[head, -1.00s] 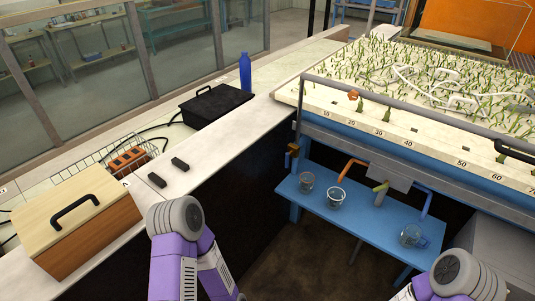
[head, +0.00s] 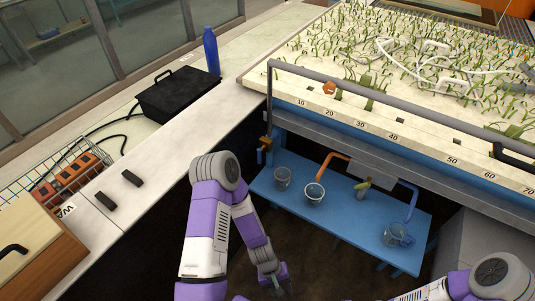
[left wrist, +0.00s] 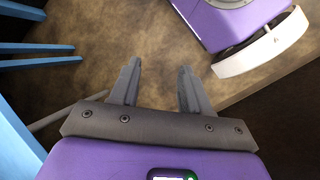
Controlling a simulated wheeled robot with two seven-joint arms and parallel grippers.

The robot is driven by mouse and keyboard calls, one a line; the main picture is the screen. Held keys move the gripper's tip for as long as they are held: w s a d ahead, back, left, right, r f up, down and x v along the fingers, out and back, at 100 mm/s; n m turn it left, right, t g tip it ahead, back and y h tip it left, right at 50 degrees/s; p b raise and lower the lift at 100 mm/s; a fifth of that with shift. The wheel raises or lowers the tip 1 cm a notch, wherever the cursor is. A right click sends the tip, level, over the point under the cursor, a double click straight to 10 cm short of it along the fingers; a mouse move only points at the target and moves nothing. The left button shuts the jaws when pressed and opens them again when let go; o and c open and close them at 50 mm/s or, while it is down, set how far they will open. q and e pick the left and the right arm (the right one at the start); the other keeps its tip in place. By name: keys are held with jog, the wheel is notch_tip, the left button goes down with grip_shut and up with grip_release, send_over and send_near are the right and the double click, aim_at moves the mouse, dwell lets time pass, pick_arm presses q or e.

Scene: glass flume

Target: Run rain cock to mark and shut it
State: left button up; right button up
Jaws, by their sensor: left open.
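The planted flume bed (head: 285,90), with numbers along its front edge, stands at the right in the head view. A small brass-orange fitting (head: 265,146) sits at its near left corner, possibly the rain cock; I cannot tell its setting. My left gripper (head: 273,281) is low at the bottom centre, below and apart from the fitting. The left wrist view shows its two fingers (left wrist: 158,80) spread with nothing between them, above a brown floor. My right arm shows at the bottom right, but its gripper is out of view.
A blue bench (head: 340,225) under the flume holds clear cups (head: 314,194) and a glass jug (head: 397,236) below orange, green and blue spouts. A white counter (head: 165,175) at left carries a black box (head: 178,95) and blue bottle (head: 211,50). Dark floor lies between.

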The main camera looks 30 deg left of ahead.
pick_arm(q)
jog(key=w+r+n+t+h+p, duration=0.2)
jog(key=w+r+n+t+h, duration=0.15)
jog(key=w+n, duration=0.4)
jog(key=w+r+n+t+h+p, duration=0.2)
jog(key=w+r+n+t+h, duration=0.15)
jog(key=w+n, duration=0.45)
jog(key=n+t+y+p, duration=0.3)
jog(key=n+t+y, duration=0.9)
jog(key=n+y, duration=0.25)
send_near(258, 158)
jog(key=w, duration=0.4)
jog(key=w+b, duration=0.1)
jog(key=w, duration=0.1)
jog(key=w+a, duration=0.1)
jog(key=w, duration=0.1)
jog(key=shift+w+f+b, duration=0.1)
jog(key=shift+w+b, duration=0.2)
jog(key=shift+b, duration=0.05)
jog(key=shift+w, duration=0.35)
jog(key=shift+c, duration=0.4)
grip_shut()
